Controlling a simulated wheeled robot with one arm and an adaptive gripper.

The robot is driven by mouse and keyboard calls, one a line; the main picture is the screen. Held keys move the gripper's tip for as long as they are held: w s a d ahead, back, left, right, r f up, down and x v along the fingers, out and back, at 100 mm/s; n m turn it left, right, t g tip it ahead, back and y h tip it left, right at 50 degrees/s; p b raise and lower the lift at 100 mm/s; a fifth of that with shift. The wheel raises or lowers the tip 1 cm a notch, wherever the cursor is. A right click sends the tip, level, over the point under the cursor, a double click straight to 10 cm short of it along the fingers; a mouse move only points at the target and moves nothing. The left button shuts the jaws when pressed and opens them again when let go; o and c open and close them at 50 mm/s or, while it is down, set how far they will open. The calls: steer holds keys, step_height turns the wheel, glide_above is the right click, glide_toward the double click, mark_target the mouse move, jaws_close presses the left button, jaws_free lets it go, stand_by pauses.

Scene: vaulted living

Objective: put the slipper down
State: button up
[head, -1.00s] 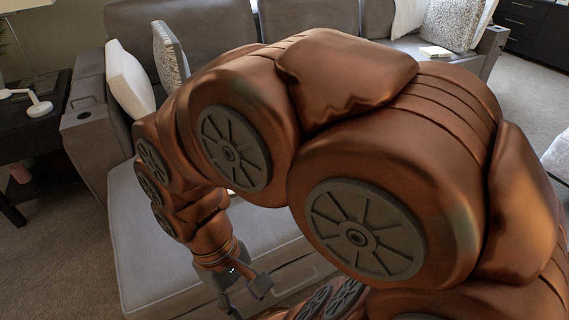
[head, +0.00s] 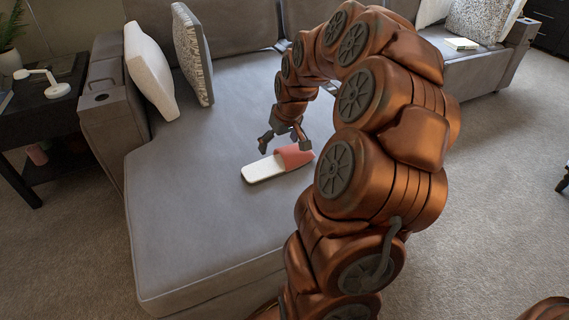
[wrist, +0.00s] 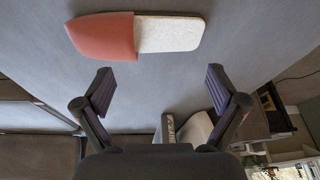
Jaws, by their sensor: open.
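The slipper (head: 276,164) has a white sole and a coral-red toe strap. It lies flat, sole down, on the grey seat of the sofa (head: 190,215) in the head view. My gripper (head: 283,147) is just behind the slipper in the head view, with its fingers spread. In the wrist view the slipper (wrist: 135,36) lies ahead of the fingertips, with a gap between. My gripper (wrist: 159,90) is open there, with nothing between its fingers.
A white cushion (head: 150,72) and a patterned cushion (head: 193,54) lean at the sofa's left arm. A dark side table (head: 45,115) with a white lamp stands at left. A book (head: 461,44) lies on the far seat.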

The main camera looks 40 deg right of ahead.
glide_toward(289, 150)
steer(key=shift+m+t+h, duration=0.3)
steer(key=shift+m+h, duration=0.1)
steer(key=shift+s+a+b+x, duration=0.15)
steer(key=shift+b+x, duration=0.35)
steer(key=shift+x, duration=0.85)
steer(key=shift+s+a+b+x, duration=0.1)
steer(key=shift+b+x, duration=0.45)
steer(key=shift+x, duration=0.8)
steer(key=shift+s+a+b+x, duration=0.15)
steer(key=shift+b+x, duration=0.35)
steer(key=shift+x, duration=0.85)
steer(key=shift+w+f, duration=0.1)
jaws_close()
